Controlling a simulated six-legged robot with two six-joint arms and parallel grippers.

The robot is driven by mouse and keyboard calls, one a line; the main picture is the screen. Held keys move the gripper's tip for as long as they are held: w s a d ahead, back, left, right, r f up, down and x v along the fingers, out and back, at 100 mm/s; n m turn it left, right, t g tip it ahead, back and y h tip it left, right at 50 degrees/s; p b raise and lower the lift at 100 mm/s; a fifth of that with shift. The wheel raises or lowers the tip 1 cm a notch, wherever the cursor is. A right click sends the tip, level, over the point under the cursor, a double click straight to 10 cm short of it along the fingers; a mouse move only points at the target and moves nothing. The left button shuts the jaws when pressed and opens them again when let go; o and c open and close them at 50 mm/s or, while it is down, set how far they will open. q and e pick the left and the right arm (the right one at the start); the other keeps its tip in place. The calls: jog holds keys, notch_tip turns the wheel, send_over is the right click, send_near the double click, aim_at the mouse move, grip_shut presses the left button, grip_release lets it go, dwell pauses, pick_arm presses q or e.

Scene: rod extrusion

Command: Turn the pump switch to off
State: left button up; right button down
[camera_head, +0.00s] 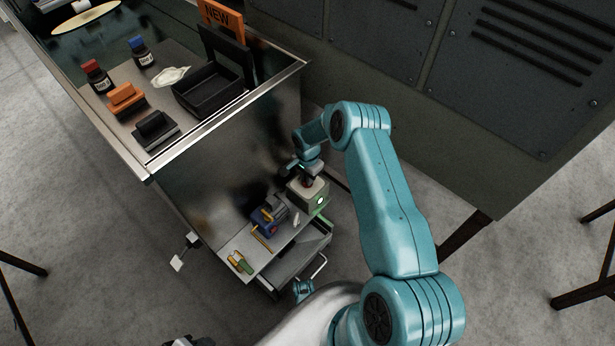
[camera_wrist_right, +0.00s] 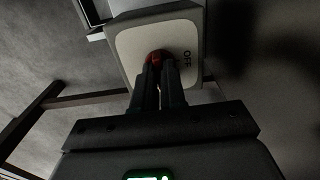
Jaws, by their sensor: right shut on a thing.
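The pump switch is a red knob (camera_wrist_right: 156,55) on the pale face of a box (camera_wrist_right: 124,48), with "OFF" printed to the right of the knob in the right wrist view. In the head view the box (camera_head: 307,196) is greenish with a light top and a lit round spot on its side. My right gripper (camera_wrist_right: 158,66) is shut on the red knob; the fingers cover most of it, and which way it points is hard to tell. It also shows in the head view (camera_head: 308,181), above the box. My left gripper is not clearly in view.
A blue device (camera_head: 268,215) stands left of the box on a low shelf, above an open drawer (camera_head: 301,258). Dark cabinets (camera_head: 375,55) stand at the back right.

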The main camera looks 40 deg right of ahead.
jog(key=shift+f+n+b, duration=0.15)
jog(key=shift+n+b, duration=0.6)
jog(key=shift+n, duration=0.15)
jog(key=n+b, duration=0.1)
jog(key=n, duration=0.1)
jog(key=shift+n+b, duration=0.3)
jog(key=shift+b, duration=0.05)
jog(key=n+b, duration=0.2)
jog(key=n, duration=0.2)
jog(key=shift+n, duration=0.3)
jog(key=n+b, duration=0.1)
jog(key=n, duration=0.3)
jog(key=n+b, duration=0.1)
jog(key=n, duration=0.3)
jog(key=shift+r+n, duration=0.2)
jog(key=shift+n, duration=0.3)
jog(key=c, duration=1.2)
grip_release()
